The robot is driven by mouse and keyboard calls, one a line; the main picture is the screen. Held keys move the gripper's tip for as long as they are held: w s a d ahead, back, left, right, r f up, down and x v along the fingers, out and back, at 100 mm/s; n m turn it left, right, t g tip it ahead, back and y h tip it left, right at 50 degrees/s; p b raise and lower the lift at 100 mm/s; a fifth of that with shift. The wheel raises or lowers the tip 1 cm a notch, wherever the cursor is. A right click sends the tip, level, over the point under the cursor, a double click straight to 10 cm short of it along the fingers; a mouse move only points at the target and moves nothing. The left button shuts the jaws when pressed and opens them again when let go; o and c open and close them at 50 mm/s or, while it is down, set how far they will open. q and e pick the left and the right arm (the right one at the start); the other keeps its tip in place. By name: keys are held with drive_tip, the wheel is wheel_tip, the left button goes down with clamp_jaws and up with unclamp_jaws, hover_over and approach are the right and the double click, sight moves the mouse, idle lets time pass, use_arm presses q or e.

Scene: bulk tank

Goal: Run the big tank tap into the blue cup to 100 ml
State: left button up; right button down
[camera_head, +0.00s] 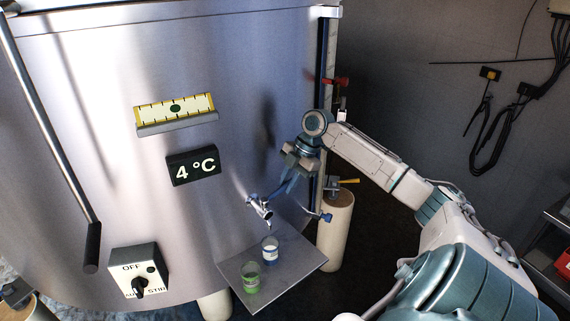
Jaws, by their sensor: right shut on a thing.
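The big tank tap (260,207) is a small metal spout low on the front of the steel tank (225,60). The blue cup (270,251) stands upright under the spout on a grey shelf (293,262). It is clear with a blue tint and shows white inside or on its wall; its level is too small to read. A green cup (250,278) stands in front of it, to the left. My right gripper (281,191) points down at the tap from the upper right and is shut at its handle, which the fingers mostly hide. My left gripper is not in view.
The tank carries a yellow-framed gauge (175,109), a 4 °C display (194,166) and an OFF switch box (139,271). A long dark-gripped rod (92,245) hangs at left. A pale tank leg (335,229) stands right of the shelf. Cables (486,125) hang on the back wall.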

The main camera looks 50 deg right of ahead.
drive_tip(key=c, duration=1.3)
unclamp_jaws()
drive_tip(key=b+v, duration=0.3)
drive_tip(key=v, duration=0.7)
drive_tip(key=shift+r, duration=0.4)
drive_tip(key=shift+d, duration=0.15)
